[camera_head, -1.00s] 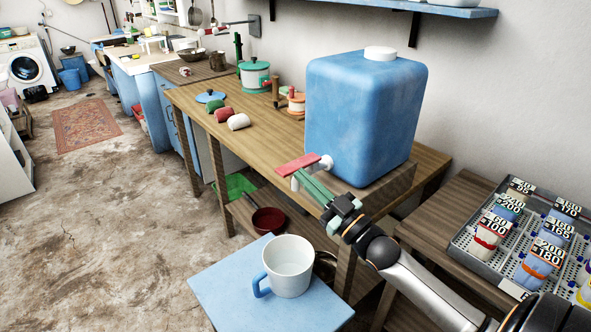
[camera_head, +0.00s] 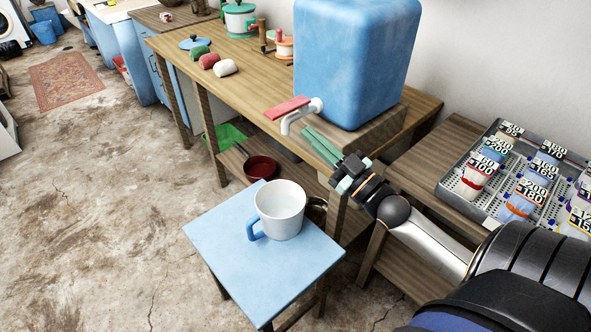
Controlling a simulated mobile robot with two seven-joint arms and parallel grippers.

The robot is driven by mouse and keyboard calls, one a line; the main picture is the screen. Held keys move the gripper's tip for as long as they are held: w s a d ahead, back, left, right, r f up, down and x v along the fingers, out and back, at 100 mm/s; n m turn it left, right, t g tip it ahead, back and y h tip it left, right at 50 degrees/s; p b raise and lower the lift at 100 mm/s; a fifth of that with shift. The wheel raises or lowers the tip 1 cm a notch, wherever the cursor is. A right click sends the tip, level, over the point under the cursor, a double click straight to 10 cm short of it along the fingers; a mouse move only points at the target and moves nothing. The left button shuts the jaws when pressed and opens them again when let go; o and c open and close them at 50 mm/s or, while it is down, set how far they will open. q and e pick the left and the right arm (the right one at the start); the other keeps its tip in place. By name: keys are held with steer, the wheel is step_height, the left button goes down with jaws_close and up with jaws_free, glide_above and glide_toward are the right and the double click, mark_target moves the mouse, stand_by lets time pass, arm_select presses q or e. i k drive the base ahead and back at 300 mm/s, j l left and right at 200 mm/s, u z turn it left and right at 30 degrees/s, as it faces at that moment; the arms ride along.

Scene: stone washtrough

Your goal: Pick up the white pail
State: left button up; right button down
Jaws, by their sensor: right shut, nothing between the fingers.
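The white pail (camera_head: 280,212) stands upright on a small blue stool (camera_head: 220,248). It is mug-shaped, with a blue handle (camera_head: 256,228) on its left side, and seems to hold clear liquid. My right gripper (camera_head: 310,135) has green fingers, shut and empty. It is above and to the right of the pail, apart from it. Its fingertips are close to the white tap (camera_head: 302,115) with a red lever (camera_head: 287,108); I cannot tell whether they touch. My left gripper is not in view.
A big blue water tank (camera_head: 355,60) stands at the end of a wooden bench (camera_head: 235,88). A dark red pan (camera_head: 261,168) is on the shelf below. A tray of labelled rolls (camera_head: 445,190) lies at the right. The floor left of the stool is clear.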

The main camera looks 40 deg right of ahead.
mark_target(279, 204)
steer(key=z, duration=1.05)
